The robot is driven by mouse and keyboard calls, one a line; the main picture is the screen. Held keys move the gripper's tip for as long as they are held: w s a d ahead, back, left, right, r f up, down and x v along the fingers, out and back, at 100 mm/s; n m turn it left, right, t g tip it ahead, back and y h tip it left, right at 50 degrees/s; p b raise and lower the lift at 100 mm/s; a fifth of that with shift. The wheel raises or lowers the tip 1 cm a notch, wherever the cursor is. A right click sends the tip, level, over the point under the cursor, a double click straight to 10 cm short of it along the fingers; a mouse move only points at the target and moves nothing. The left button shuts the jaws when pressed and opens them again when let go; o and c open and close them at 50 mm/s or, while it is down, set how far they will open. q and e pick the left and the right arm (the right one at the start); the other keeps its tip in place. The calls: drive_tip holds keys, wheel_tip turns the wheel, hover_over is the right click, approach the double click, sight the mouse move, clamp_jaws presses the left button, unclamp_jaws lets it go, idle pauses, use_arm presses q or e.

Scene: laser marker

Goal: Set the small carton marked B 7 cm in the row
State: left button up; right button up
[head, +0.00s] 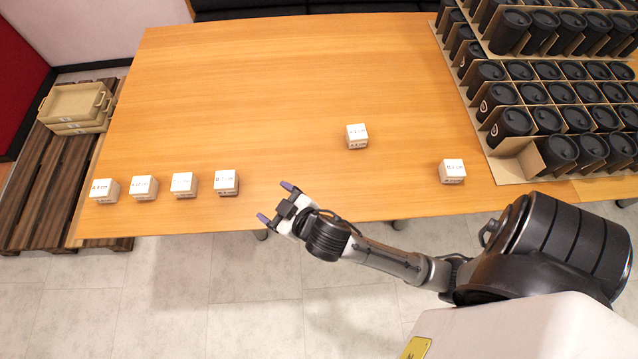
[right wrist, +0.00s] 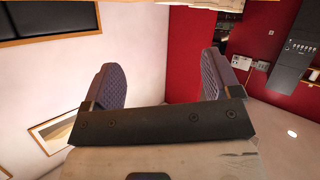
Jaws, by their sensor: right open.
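Four small white cartons stand in a row along the near left edge of the table. The rightmost one (head: 226,182) has a label that seems to read B 7 cm, though the print is small. The others are the left end carton (head: 104,190), the second (head: 144,187) and the third (head: 184,185). My right gripper (head: 275,202) is open and empty near the table's front edge, to the right of the row and apart from it. Its two spread fingers also show in the right wrist view (right wrist: 168,78), with no carton between them. My left gripper is not in view.
Two more cartons stand apart on the wooden table (head: 270,80), one mid-table (head: 357,136) and one farther right (head: 452,171). Cardboard dividers with black canisters (head: 510,122) fill the right side. Trays (head: 75,103) sit on a pallet at left.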

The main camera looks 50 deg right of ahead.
drive_tip(key=s+d+f+g, duration=0.1)
drive_tip(key=s+f+g, duration=0.1)
drive_tip(key=s, duration=0.4)
drive_tip(key=s+f+g, duration=0.3)
drive_tip(key=s+g, duration=0.1)
drive_tip(key=s, duration=0.3)
drive_tip(key=s+d+f+g+y, duration=0.1)
drive_tip(key=s+f+g, duration=0.1)
drive_tip(key=s+g, duration=0.2)
drive_tip(key=s, duration=0.2)
drive_tip(key=shift+s+d+f, duration=0.3)
